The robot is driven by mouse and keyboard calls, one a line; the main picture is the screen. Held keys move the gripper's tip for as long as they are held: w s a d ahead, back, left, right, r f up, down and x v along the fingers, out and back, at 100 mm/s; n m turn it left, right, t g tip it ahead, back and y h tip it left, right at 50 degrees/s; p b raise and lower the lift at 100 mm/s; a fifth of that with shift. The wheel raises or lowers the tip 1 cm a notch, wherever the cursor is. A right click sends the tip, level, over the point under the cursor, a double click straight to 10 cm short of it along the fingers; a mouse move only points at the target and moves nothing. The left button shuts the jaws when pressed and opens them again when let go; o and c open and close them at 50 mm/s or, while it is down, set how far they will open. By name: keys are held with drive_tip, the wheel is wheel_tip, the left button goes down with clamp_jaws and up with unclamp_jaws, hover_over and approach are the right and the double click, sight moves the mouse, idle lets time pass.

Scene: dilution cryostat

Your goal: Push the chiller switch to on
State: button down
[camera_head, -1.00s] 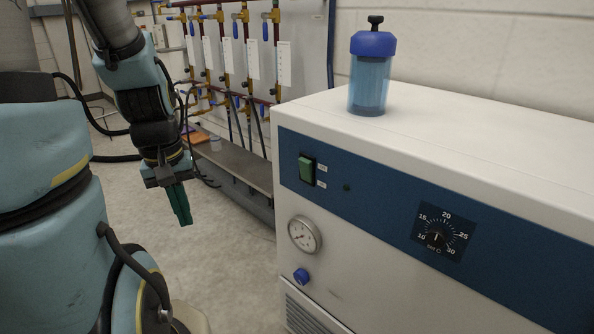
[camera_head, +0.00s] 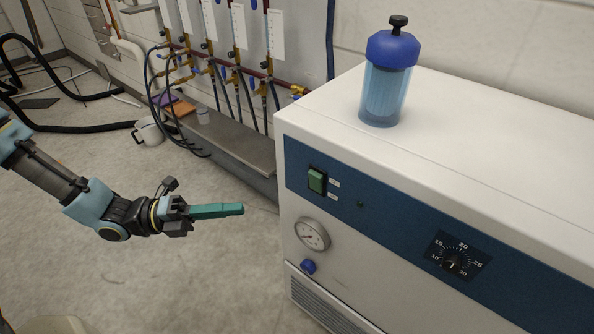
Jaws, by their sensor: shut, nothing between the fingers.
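The chiller (camera_head: 390,262) is a white cabinet with a blue front band, at the right. Its switch (camera_head: 316,181) is a green rocker in a black frame at the left end of the band, with small white labels beside it. The on and off markings are too small to read. My gripper (camera_head: 241,210) is shut and empty, with green fingers pointing right toward the chiller. It is left of and lower than the switch in the picture, apart from the cabinet.
The chiller front also has a gauge (camera_head: 312,235), a blue knob (camera_head: 308,267) and a temperature dial (camera_head: 457,259). A blue-capped canister (camera_head: 387,85) stands on top. Behind are a metal bench (camera_head: 225,140), pipes and hoses. The floor around my arm is clear.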

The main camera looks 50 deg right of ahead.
drive_tip(key=d+n, duration=0.1)
drive_tip(key=p, duration=0.4)
approach(316, 182)
drive_tip(key=s+d+r, duration=0.2)
drive_tip(key=s, duration=0.3)
drive_tip(key=shift+s+d+h, duration=0.25)
drive_tip(key=shift+d+h, duration=0.15)
drive_tip(key=shift+d, duration=0.4)
